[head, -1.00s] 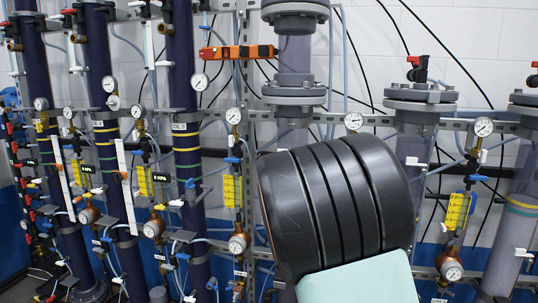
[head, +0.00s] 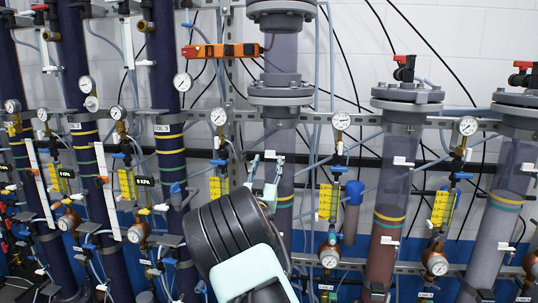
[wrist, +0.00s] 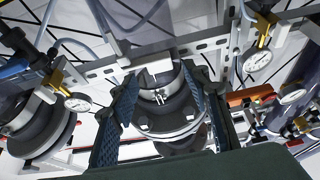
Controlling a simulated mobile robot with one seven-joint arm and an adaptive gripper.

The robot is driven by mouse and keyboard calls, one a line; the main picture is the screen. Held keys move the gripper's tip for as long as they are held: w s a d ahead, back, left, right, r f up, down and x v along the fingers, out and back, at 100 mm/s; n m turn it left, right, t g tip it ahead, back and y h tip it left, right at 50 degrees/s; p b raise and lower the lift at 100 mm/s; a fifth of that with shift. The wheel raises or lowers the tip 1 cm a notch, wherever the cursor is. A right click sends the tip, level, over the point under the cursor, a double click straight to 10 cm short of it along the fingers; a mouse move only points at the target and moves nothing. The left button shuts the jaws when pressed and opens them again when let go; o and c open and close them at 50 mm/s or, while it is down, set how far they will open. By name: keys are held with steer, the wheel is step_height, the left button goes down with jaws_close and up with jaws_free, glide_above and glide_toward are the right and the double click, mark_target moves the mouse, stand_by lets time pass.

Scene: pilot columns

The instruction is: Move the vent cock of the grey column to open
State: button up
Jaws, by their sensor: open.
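A grey see-through column (head: 283,55) with flanges stands behind my gripper in the head view. A small white cock (head: 270,155) shows on it at my gripper's tips. My gripper (head: 265,172) is open, its pale green fingers pointing up at the column. In the wrist view, my gripper's fingers (wrist: 160,108) stand apart on either side of the column's round grey flange (wrist: 172,125). A white block-shaped cock (wrist: 158,68) shows between the fingertips, apart from them as far as I can tell. My arm hides the column's lower part.
Dark blue columns (head: 165,60) with gauges and tubes stand at the left. A reddish-filled column (head: 382,250) and a pale grey-filled one (head: 490,240) stand at the right. A metal rail (head: 340,119) with gauges runs behind my gripper. Loose cables hang nearby.

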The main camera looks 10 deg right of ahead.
mark_target(270, 153)
steer(key=shift+p+x, duration=0.3)
steer(key=shift+x, duration=1.45)
steer(key=c, duration=1.1)
